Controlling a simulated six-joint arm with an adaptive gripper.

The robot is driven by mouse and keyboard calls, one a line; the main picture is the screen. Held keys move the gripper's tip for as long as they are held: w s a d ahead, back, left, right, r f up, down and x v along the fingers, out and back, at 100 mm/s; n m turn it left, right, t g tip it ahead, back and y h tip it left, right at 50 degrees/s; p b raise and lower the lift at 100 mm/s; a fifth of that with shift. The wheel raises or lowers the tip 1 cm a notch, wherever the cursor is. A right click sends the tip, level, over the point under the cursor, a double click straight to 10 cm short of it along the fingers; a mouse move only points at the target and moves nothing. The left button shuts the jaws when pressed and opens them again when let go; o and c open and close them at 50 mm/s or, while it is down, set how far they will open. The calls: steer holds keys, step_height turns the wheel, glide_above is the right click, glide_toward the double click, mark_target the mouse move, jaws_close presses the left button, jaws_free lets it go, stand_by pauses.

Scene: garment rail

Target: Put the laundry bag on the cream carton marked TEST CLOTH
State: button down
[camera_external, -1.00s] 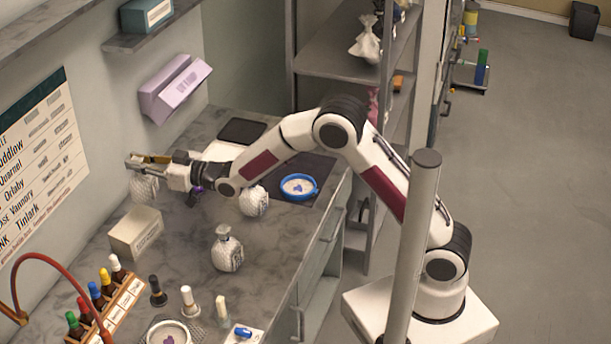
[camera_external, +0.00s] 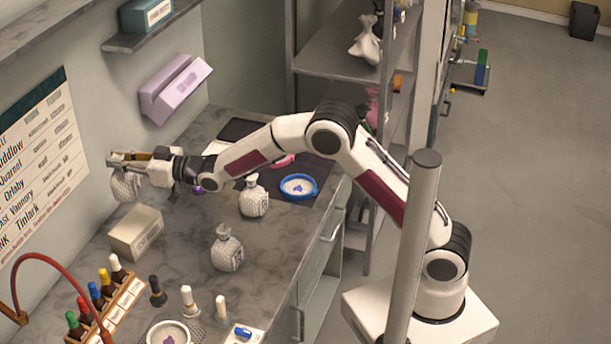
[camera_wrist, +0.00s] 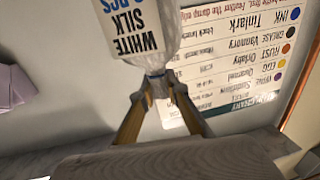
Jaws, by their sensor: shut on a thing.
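My gripper (camera_external: 116,161) is shut on the neck of a whitish laundry bag (camera_external: 126,187), which hangs below the fingers close to the wall. In the wrist view the bag (camera_wrist: 150,35) shows between my fingertips (camera_wrist: 158,90), with a label reading WHITE SILK. The cream carton (camera_external: 137,232) stands on the counter below and slightly right of the bag in the external view. There is a gap between them. The carton's top looks bare, and its lettering is too small to read.
Two similar whitish bags (camera_external: 253,199) (camera_external: 227,250) stand on the counter to the right. A rack of bottles (camera_external: 108,300) is in front of the carton. A blue-rimmed bowl (camera_external: 299,187) is farther right. A lilac box (camera_external: 175,88) and a lettered chart (camera_external: 45,165) are on the wall.

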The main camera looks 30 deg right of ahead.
mark_target(136, 190)
steer(key=shift+f, duration=2.95)
steer(key=shift+f, duration=1.85)
steer(key=shift+f, duration=0.15)
steer(key=c, duration=2)
jaws_free()
steer(key=shift+s+d, duration=0.2)
steer(key=shift+d, duration=0.1)
steer(key=shift+v, duration=3.4)
